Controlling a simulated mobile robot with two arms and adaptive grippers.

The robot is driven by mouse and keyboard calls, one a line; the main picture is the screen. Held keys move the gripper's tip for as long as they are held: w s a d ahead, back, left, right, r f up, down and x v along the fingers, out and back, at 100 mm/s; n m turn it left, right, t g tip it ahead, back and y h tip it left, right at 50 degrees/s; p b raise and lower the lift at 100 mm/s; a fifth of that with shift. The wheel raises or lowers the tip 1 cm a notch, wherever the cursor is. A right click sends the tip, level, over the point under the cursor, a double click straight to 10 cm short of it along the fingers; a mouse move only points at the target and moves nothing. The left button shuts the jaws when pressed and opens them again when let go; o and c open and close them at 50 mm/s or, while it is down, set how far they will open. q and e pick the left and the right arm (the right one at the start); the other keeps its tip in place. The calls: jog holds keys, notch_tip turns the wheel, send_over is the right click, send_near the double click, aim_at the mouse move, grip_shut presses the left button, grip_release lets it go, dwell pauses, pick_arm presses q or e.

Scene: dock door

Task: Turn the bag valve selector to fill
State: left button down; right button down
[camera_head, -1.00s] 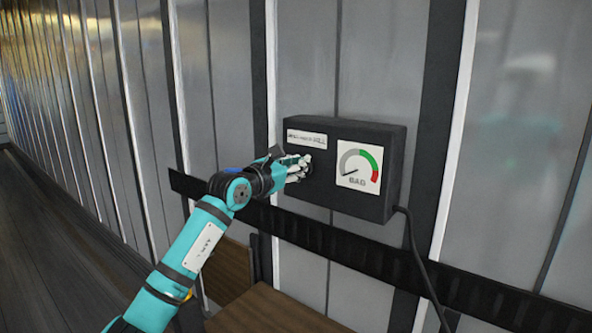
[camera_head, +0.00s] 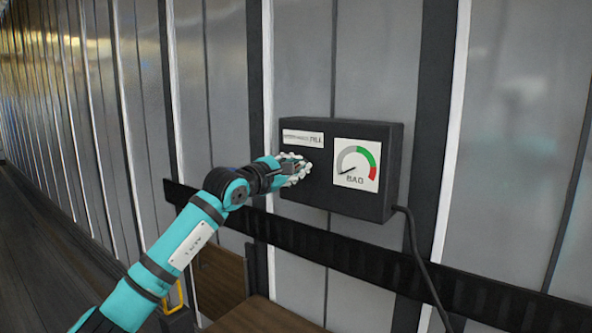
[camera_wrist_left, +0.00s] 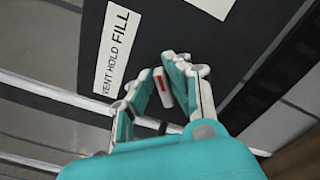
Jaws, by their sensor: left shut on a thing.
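The black valve box (camera_head: 320,196) is fixed to the wall. Its white label (camera_head: 302,137) reads VENT HOLD FILL in the left wrist view (camera_wrist_left: 117,50), with FILL in larger letters. My left gripper (camera_head: 300,170) is at the box's front face, below the label, and shut on the selector. In the left wrist view, a small piece with a red mark (camera_wrist_left: 161,83), apparently the selector, shows between the fingers. The fingers hide most of it, so I cannot tell its exact setting. My right gripper is not in view.
A round BAG gauge (camera_head: 356,167) sits right of the gripper, its needle pointing low left. A black cable (camera_head: 420,262) hangs from the box's right side. A dark rail (camera_head: 350,255) crosses the wall below. Brown boards (camera_head: 262,315) stand under it.

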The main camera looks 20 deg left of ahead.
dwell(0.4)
pick_arm(q)
jog(key=c, duration=1.3)
grip_release()
jog(key=shift+s, duration=0.1)
jog(key=v, duration=1.2)
